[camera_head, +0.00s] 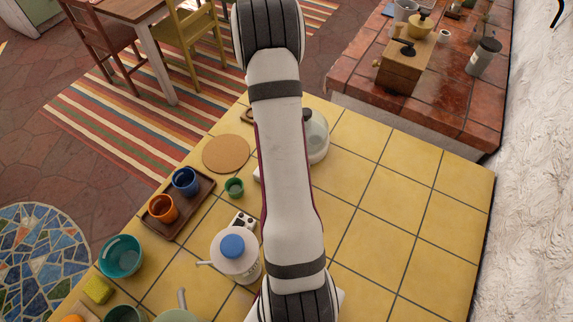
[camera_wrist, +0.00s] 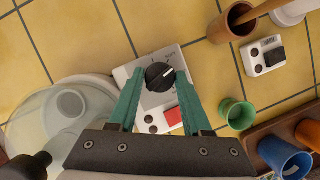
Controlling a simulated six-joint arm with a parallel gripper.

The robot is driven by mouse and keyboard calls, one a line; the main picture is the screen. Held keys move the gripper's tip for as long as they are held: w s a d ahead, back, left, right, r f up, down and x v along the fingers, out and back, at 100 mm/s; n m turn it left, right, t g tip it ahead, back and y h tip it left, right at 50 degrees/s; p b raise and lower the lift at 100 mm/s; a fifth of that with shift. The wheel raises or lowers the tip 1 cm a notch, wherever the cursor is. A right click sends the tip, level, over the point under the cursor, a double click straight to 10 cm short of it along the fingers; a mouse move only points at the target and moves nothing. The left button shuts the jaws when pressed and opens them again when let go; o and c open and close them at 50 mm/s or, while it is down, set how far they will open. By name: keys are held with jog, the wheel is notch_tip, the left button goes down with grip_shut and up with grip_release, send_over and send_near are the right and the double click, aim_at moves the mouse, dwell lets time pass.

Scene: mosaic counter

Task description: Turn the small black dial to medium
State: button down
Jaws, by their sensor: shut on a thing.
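A small black dial (camera_wrist: 159,76) with a white pointer line sits on a white appliance (camera_wrist: 152,100) in the wrist view. The pointer slants toward the upper right of that picture. A red button (camera_wrist: 174,118) and small black round parts lie on the appliance near the fingers. In the head view my arm hides the gripper, the dial and most of the appliance.
A clear glass vessel (camera_wrist: 65,110) stands close beside the appliance. A green cup (camera_wrist: 237,113), a brown cup (camera_wrist: 232,22) and a small white box (camera_wrist: 263,57) are to the right. A tray (camera_head: 165,222) holds blue and orange cups. The right of the yellow counter (camera_head: 400,215) is clear.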

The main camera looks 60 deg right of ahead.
jog(key=m, duration=0.2)
jog(key=m+t+y, duration=0.1)
jog(key=m, duration=0.2)
jog(key=shift+s+y, duration=0.15)
jog(key=shift+y, duration=0.15)
jog(key=shift+m, duration=0.3)
jog(key=shift+c, duration=1.7)
grip_release()
jog(key=shift+d, duration=0.1)
jog(key=v, duration=1.5)
jog(key=shift+s+d+r, duration=0.15)
jog(key=shift+r, duration=0.2)
